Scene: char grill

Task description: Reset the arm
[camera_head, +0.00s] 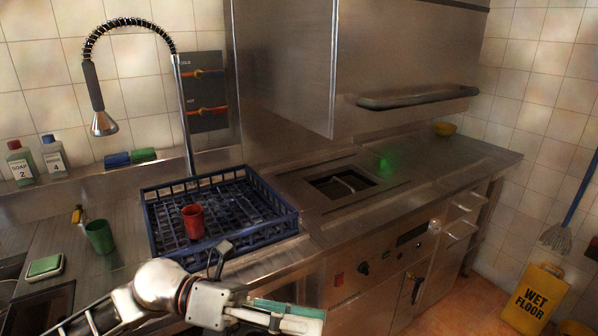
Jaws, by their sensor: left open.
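My left arm comes in from the bottom left, and its gripper (290,316) is at the bottom centre, in front of the counter edge. The gripper is open, and I see nothing held in it. It is below and to the right of the blue dish rack (272,229) and apart from the red cup (193,222) in that rack. My right arm and right gripper do not show.
A green cup (99,237) and a sponge (44,266) are on the left counter. A spray tap (104,122) arches above. A steel hood (400,70) overhangs the right counter. A yellow wet-floor sign (537,299) stands at the lower right.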

